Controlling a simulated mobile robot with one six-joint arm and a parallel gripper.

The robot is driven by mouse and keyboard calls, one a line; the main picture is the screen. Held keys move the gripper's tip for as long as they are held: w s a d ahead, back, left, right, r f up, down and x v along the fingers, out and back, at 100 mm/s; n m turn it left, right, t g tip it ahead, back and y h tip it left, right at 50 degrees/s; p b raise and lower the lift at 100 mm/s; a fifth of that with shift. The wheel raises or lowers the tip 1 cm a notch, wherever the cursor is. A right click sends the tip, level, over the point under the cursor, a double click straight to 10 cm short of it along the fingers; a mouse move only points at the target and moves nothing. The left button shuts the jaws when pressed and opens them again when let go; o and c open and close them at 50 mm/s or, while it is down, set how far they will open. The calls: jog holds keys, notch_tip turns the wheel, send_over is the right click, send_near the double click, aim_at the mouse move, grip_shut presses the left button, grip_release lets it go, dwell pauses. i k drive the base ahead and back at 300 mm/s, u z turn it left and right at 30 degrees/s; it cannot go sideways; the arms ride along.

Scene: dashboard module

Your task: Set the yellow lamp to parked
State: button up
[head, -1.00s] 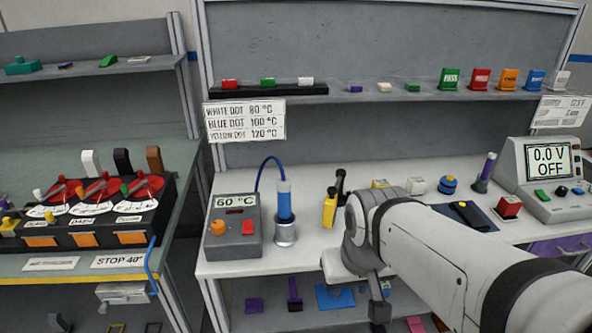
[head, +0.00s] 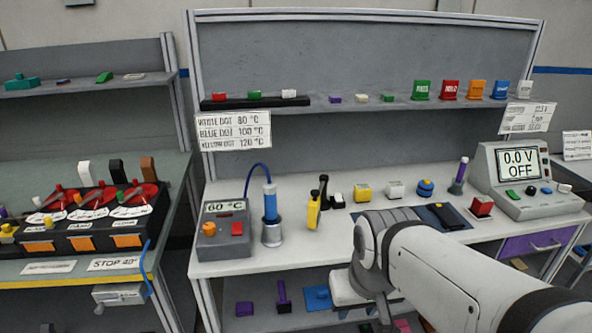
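No yellow lamp is plainly recognisable. The dark lever panel (head: 75,243) has red dials with white label plates, too small to read, and orange tabs. My gripper (head: 384,311) hangs in front of the bench, below its front edge. Its fingertips are largely hidden or out of frame, so its opening does not show. It is well right of the lever panel.
A heater box (head: 222,233) reading 60 °C stands beside a blue tube in a metal holder (head: 271,217). A meter (head: 517,175) reading 0.0 V OFF stands at right. A shelf (head: 350,105) holds small blocks and coloured tags. A gap separates the two benches.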

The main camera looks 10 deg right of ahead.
aim_at(313, 210)
jog(key=i, duration=0.85)
jog(key=u, duration=0.05)
